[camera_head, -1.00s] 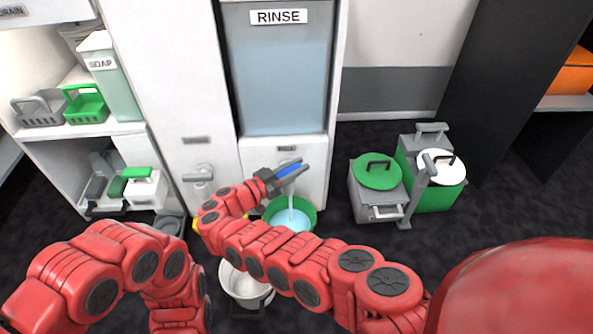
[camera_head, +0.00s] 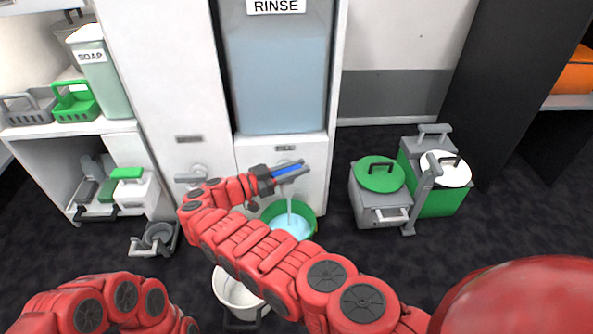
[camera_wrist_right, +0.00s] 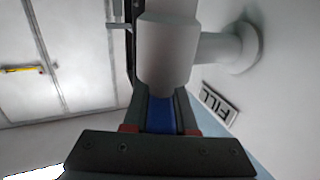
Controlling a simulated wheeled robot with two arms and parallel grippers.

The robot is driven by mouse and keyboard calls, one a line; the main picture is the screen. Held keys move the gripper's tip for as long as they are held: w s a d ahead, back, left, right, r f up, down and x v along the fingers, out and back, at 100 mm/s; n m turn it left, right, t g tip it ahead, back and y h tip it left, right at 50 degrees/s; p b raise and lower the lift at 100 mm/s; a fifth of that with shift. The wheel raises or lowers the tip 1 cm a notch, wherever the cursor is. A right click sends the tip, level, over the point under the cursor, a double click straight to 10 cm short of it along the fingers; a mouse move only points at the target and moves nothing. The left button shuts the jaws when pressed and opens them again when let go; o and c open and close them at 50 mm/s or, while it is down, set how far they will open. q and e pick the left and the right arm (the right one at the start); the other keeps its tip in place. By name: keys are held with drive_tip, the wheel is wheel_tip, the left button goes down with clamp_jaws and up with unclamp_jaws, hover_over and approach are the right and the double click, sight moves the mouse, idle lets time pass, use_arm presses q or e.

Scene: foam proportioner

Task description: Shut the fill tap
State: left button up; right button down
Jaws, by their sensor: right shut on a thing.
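The fill tap has a blue lever (camera_head: 289,170), and it also shows in the right wrist view (camera_wrist_right: 160,115) below the grey tap body (camera_wrist_right: 166,55). My right gripper (camera_head: 287,174) is shut on the blue lever at the front of the rinse cabinet. A stream of water runs from the tap into a green basin (camera_head: 306,213) below, which holds water. The FILL label (camera_wrist_right: 219,103) is beside the tap in the right wrist view. My right gripper and arm partly cover the tap in the head view. My left gripper is out of view.
The RINSE tank (camera_head: 280,85) is above the tap. Another grey tap (camera_head: 193,175) is to its left. A white pot (camera_head: 238,292) stands below my right arm. Green-lidded grey (camera_head: 381,205) and white-lidded green (camera_head: 440,197) containers stand on the right floor.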

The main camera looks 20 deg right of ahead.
drive_tip(key=shift+d, duration=0.1)
idle(0.3)
drive_tip(key=c, duration=0.7)
unclamp_jaws()
